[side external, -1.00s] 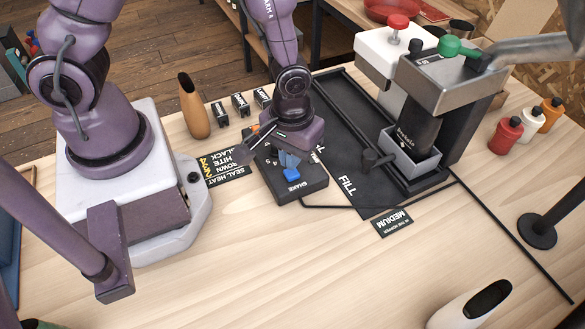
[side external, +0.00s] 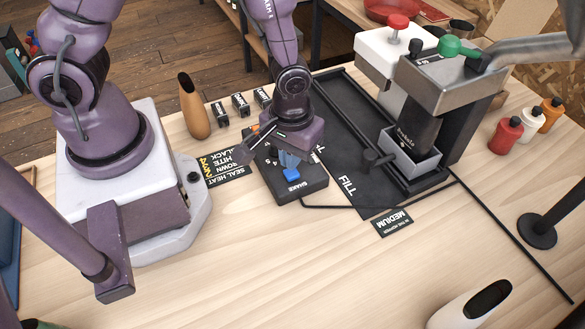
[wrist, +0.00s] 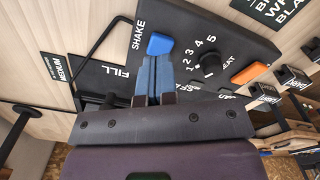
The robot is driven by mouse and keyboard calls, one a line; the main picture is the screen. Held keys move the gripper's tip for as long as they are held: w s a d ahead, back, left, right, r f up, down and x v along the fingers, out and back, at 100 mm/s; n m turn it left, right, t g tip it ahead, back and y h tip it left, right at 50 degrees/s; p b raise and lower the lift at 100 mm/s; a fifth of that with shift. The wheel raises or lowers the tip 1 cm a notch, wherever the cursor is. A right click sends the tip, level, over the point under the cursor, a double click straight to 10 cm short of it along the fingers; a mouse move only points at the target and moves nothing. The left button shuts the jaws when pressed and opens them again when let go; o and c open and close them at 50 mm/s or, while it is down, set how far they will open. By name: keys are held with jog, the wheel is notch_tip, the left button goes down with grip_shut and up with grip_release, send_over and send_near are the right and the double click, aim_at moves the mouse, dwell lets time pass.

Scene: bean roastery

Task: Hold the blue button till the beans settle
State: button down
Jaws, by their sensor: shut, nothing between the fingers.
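The blue button (side external: 292,175) is a small block by the word SHAKE on a black control box (side external: 312,186). In the wrist view the button (wrist: 160,44) lies just beyond my fingertips. My gripper (side external: 289,162) is shut and empty, pointing down over the box. Its blue-grey fingers (wrist: 154,68) lie side by side, with their tips at the button's near edge. I cannot tell whether they press it down. A dark bag (side external: 418,118) stands in a grey tray (side external: 425,168) under the metal filler (side external: 445,90). No beans show.
A tan bottle (side external: 194,106) and several small black blocks stand behind. Squeeze bottles (side external: 505,136) stand at right.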

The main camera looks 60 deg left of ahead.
jog(key=shift+f, duration=0.2)
jog(key=shift+f, duration=1.25)
jog(key=shift+r, duration=0.1)
dwell(2.0)
jog(key=shift+r, duration=2.95)
jog(key=shift+s+a+r+m+g, duration=0.1)
jog(key=shift+s+r+m+g, duration=0.15)
jog(key=shift+s+m, duration=0.35)
jog(key=shift+s+a+r+m+g, duration=0.1)
jog(key=shift+s+m+g, duration=0.3)
jog(key=shift+m, duration=0.2)
jog(key=s+a+r+m+t, duration=0.1)
jog(key=s+a+r+t, duration=0.1)
jog(key=r, duration=1)
jog(key=s+a+r+m+t, duration=0.2)
jog(key=s+a+r+t, duration=0.1)
jog(key=r, duration=0.9)
jog(key=shift+a+r+m+t, duration=0.2)
jog(key=shift+a+m+t, duration=0.1)
jog(key=shift+a+t, duration=0.6)
